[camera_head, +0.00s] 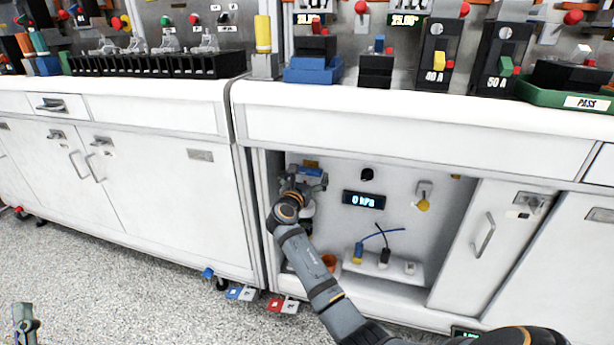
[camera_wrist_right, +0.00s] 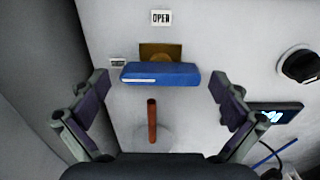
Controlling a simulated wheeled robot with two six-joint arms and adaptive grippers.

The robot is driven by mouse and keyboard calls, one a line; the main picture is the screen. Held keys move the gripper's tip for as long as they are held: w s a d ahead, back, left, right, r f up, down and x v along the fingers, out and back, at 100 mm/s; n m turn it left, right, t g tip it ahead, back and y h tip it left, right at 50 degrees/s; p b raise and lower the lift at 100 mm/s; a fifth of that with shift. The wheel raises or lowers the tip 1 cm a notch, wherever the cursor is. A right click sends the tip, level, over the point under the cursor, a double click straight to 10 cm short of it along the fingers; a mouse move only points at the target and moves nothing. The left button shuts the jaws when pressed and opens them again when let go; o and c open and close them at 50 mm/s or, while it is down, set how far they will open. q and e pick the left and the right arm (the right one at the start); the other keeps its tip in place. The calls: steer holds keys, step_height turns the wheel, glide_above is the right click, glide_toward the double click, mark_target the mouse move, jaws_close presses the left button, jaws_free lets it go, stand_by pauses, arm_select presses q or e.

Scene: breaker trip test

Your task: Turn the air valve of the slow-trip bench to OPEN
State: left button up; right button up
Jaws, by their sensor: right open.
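The air valve's blue handle (camera_wrist_right: 160,74) lies crosswise in front of a brass body (camera_wrist_right: 161,51) in the right wrist view. A white OPEN label (camera_wrist_right: 161,17) is above it, and a smaller unreadable label (camera_wrist_right: 117,63) is by its left end. My right gripper (camera_wrist_right: 162,98) is open, one finger on each side of the handle, with visible gaps. In the head view, the right gripper (camera_head: 303,183) is inside the open cabinet bay and partly covers the blue handle (camera_head: 311,172). My left gripper (camera_head: 25,322) is at the lower left, too small to read.
A display (camera_head: 364,200) in the bay reads 0 kPa. A black knob (camera_head: 367,174) and a hanging yellow tag (camera_head: 423,204) are to the right. A reddish rod (camera_wrist_right: 152,121) stands below the handle. The bay's left wall (camera_wrist_right: 40,70) is close to the gripper.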

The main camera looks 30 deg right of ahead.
steer(key=shift+c, duration=0.4)
steer(key=c, duration=1)
